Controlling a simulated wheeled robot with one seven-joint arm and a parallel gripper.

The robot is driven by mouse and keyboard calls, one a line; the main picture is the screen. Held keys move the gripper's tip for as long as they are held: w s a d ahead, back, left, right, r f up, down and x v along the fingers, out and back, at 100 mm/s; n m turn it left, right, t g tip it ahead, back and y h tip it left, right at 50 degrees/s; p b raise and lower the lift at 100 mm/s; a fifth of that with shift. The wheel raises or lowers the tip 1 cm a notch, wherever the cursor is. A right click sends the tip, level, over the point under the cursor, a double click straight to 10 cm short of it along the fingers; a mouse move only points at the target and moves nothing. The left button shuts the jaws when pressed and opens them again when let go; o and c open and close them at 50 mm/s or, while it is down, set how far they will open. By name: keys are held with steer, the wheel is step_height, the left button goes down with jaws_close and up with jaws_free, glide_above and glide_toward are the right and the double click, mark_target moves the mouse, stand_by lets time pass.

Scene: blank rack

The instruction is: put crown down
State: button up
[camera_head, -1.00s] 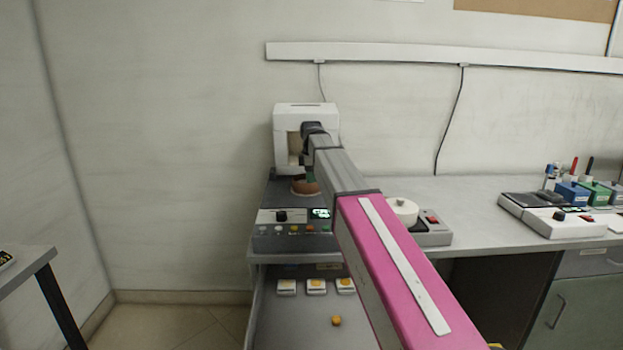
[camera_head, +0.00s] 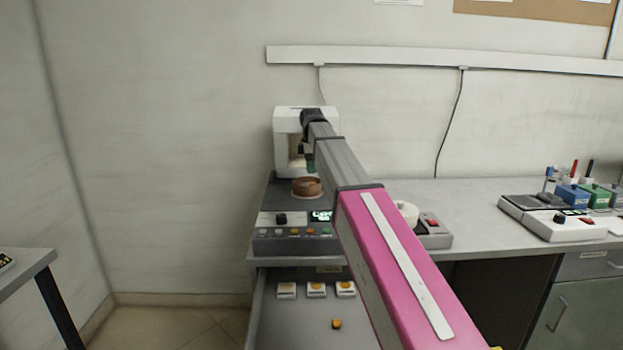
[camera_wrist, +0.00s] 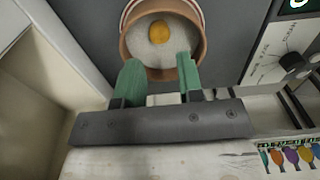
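A small rounded yellow-orange piece, probably the crown (camera_wrist: 159,31), lies on the whitish bed of a round copper-brown bowl (camera_wrist: 127,42) in the wrist view. The bowl also shows in the head view (camera_head: 307,187), on top of a dark unit in front of a white housing; its inside is hidden there. My gripper (camera_wrist: 158,73) has two green fingers standing apart with nothing between them. In the wrist view the fingertips overlap the near part of the bowl, short of the piece. In the head view my gripper (camera_head: 310,163) is just above the bowl, partly hidden by my arm.
The white housing (camera_head: 281,140) stands close behind the bowl. A control panel (camera_head: 290,233) with knob and display is in front. An open drawer below (camera_head: 290,325) holds several white pads with yellow pieces and one loose orange piece (camera_head: 336,324). Bench space (camera_head: 470,200) is clear to the right.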

step_height(320, 180, up, 7)
steer(key=shift+f, duration=0.2)
